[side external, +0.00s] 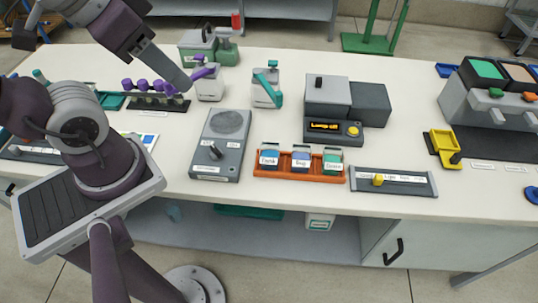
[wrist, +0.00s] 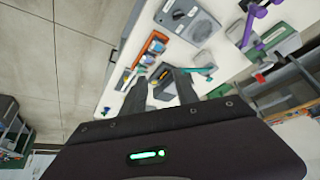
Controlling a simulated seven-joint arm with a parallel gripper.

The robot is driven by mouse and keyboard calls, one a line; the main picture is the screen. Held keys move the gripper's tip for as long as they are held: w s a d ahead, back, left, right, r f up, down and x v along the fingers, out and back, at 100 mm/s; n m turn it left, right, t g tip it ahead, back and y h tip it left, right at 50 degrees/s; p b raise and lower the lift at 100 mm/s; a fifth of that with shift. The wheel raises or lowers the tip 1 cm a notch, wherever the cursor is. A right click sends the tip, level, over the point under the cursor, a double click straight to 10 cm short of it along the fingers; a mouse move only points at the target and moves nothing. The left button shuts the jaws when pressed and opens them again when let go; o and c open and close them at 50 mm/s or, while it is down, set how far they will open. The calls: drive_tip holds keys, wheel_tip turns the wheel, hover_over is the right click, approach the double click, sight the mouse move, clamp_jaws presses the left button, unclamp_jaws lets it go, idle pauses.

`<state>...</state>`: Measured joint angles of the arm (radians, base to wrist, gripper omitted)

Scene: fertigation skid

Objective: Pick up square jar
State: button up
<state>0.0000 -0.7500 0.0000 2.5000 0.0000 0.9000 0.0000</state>
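No thing in view is clearly marked as the square jar. Square-bodied candidates are a pale container with a purple handle (side external: 209,88) and a pale container with a teal handle (side external: 266,94), both near the middle of the bench. Small labelled square containers (side external: 301,163) also stand in an orange tray (side external: 300,178). My gripper (side external: 187,86) is above the bench, left of the purple-handled container in the side view. In the wrist view my gripper's two fingers (wrist: 161,88) are apart with nothing held between them. The teal handle (wrist: 203,71) shows right of the fingers there.
A rack of purple-topped items (side external: 155,100) is below my gripper. A grey panel device (side external: 222,145), a dark grey box unit with a yellow display (side external: 345,110) and a slider panel (side external: 393,181) stand nearby. A yellow tray (side external: 444,148) is at right. Bench between them is clear.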

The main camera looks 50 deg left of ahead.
idle(0.3)
drive_tip(key=o, duration=0.4)
drive_tip(key=shift+o, duration=0.2)
drive_tip(key=n+g, duration=0.5)
drive_tip(key=n, duration=0.4)
hover_over(270, 152)
drive_tip(key=s+d, duration=0.1)
drive_tip(key=s, duration=0.1)
wheel_tip(270, 152, down, 23)
drive_tip(key=shift+g, duration=0.3)
drive_tip(key=f, duration=0.5)
drive_tip(key=d+f, duration=0.1)
drive_tip(key=f, duration=0.2)
drive_tip(key=shift+w+f, duration=0.15)
drive_tip(key=shift+f, duration=0.1)
